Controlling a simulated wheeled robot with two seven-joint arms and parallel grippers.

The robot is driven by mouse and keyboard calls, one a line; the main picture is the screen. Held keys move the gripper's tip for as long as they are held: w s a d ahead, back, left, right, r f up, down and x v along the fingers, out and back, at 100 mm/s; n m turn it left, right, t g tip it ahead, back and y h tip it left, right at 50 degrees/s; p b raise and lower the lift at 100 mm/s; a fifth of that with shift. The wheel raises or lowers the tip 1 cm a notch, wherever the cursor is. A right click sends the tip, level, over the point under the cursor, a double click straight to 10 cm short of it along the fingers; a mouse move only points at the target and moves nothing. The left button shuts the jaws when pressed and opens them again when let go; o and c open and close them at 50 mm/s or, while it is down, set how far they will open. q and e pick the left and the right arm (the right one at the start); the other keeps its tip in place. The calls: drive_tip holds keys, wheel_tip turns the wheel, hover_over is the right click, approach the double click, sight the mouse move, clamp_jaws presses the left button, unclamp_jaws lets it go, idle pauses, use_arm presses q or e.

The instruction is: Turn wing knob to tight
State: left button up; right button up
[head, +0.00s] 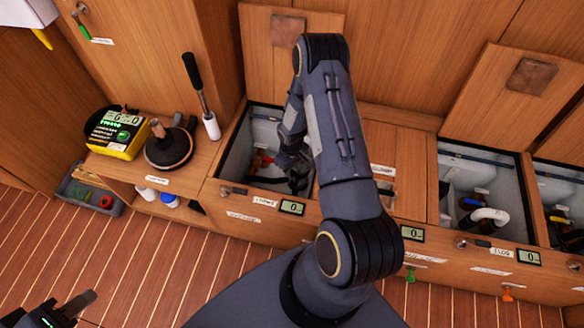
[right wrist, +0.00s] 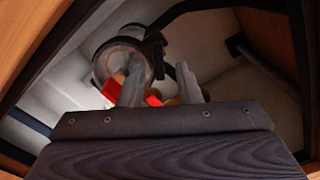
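An open locker (head: 232,180) left of centre in the head view holds red-orange parts (head: 262,160); I cannot single out the wing knob for sure. My right gripper (head: 297,178) reaches down into this locker. In the right wrist view its two grey fingers (right wrist: 162,88) stand apart. A red part (right wrist: 152,100) shows between them, more red beside the left finger, and a brass-coloured bit near the right finger. Contact cannot be told. A clear round housing (right wrist: 122,62) is just behind the left finger. My left gripper (head: 62,312) is at the bottom left, partly cut off, over the floor.
A yellow meter (head: 118,132), a dark round-based plunger (head: 168,150) and a black-handled tool (head: 200,95) stand on the bench to the left. More open lockers (head: 480,180) with pipes lie at right. The locker walls are close around my right gripper.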

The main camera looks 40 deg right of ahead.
drive_tip(key=shift+c, duration=0.3)
clamp_jaws()
drive_tip(key=shift+m, duration=0.3)
drive_tip(key=shift+d+m+b, duration=0.15)
drive_tip(key=shift+m+b, duration=0.6)
drive_tip(key=shift+m, duration=0.15)
drive_tip(key=m+b, duration=0.1)
drive_tip(key=m, duration=0.1)
drive_tip(key=shift+d+m, duration=0.15)
drive_tip(key=shift+m, duration=0.25)
drive_tip(key=m, duration=0.2)
drive_tip(key=m+b, duration=0.1)
drive_tip(key=m, duration=0.1)
drive_tip(key=shift+s+d, duration=0.15)
drive_tip(key=shift+d, duration=0.05)
drive_tip(key=shift+s+d+m, duration=0.1)
drive_tip(key=shift+m, duration=1.25)
drive_tip(key=shift+s+d+m, duration=0.1)
drive_tip(key=shift+m, duration=1.25)
